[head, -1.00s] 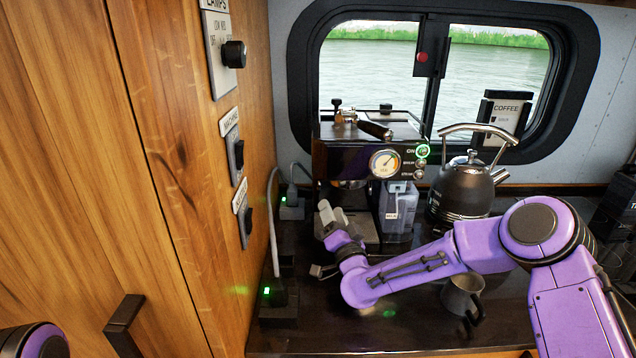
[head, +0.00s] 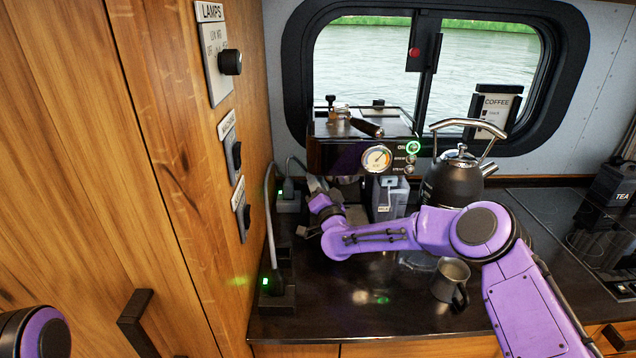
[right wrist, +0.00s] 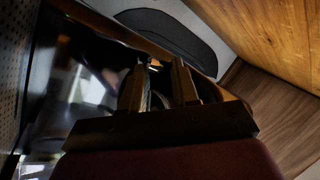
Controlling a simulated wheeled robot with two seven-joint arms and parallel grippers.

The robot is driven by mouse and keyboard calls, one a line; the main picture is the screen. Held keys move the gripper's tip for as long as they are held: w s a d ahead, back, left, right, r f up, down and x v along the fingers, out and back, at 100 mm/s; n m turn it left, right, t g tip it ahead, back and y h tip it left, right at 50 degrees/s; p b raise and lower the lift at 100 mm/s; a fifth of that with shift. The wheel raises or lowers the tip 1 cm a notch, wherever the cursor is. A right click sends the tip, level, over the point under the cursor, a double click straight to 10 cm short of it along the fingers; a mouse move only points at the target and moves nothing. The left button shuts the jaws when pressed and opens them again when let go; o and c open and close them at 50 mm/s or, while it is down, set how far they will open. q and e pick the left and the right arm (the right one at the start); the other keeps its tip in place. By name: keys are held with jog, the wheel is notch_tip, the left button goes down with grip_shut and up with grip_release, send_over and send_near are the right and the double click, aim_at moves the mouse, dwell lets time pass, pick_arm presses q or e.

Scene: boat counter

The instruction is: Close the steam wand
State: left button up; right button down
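The espresso machine (head: 345,153) stands on the counter below the window, with a round gauge (head: 377,159) and a column of small buttons on its front. The top button glows green; the lowest button (head: 409,169) seems to be labelled for steam. I cannot make out the steam wand clearly. My right gripper (head: 316,186) is at the machine's lower left front, just below its body. In the right wrist view its two fingers (right wrist: 158,88) are apart, with a thin, dark, unclear shape between or behind them. I cannot tell whether they touch it. My left gripper is out of view.
A milk container (head: 390,198) stands under the machine's right side. A kettle (head: 455,182) is to its right, and a metal jug (head: 450,280) is near my right forearm. A cable (head: 268,220) runs along the wooden wall at left. The front counter is mostly clear.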

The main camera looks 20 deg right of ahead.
jog(key=n+y+b, duration=0.1)
jog(key=b, duration=0.1)
jog(key=n+y+b, duration=0.1)
jog(key=y, duration=0.1)
jog(key=shift+d+r+y+b, duration=0.15)
jog(key=shift+d+y+b, duration=0.15)
jog(key=shift+b, duration=0.05)
dwell(0.8)
jog(key=c, duration=1)
grip_release()
jog(key=shift+r, duration=0.1)
jog(key=shift+o, duration=0.2)
jog(key=shift+s, duration=0.1)
